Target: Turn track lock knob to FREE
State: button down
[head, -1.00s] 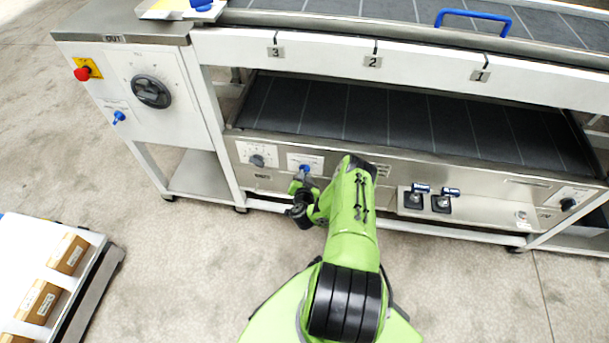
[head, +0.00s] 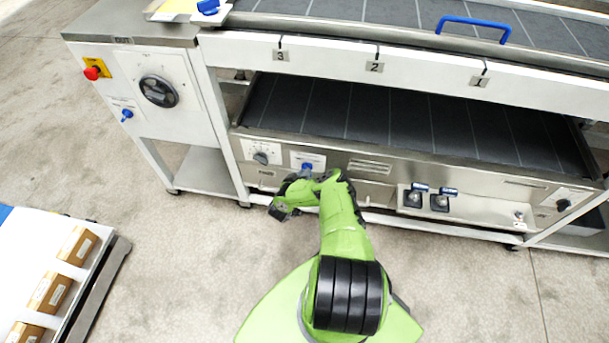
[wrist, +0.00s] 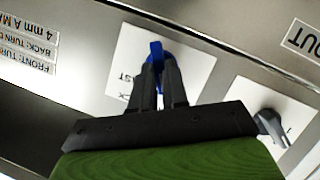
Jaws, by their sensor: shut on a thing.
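The blue track lock knob (wrist: 156,50) sits on a white label plate (wrist: 196,68) in the wrist view. My gripper (wrist: 160,72) is shut on this knob, with one dark finger on each side of it. Most of the label text is hidden behind the fingers; only a few letters show, so I cannot read the knob's setting. In the head view the knob (head: 307,167) shows as a small blue spot on the lower front panel, and my gripper (head: 304,176) is at it, partly hidden by my green wrist.
A dark knob (head: 261,158) on its own plate is left of the blue knob; it also shows in the wrist view (wrist: 272,126). A trolley with boxes (head: 50,291) is at lower left. Floor between is clear.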

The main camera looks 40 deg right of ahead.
jog(key=n+b, duration=0.1)
jog(key=b, duration=0.1)
jog(key=n+h+b, duration=0.1)
jog(key=b, duration=0.1)
jog(key=shift+w+f+g, duration=0.1)
jog(key=shift+f+g, duration=0.15)
jog(key=shift+g, duration=0.15)
jog(key=shift+r+b, duration=0.1)
jog(key=shift+b, duration=0.3)
jog(key=c, duration=1.1)
grip_release()
jog(key=shift+c, duration=0.2)
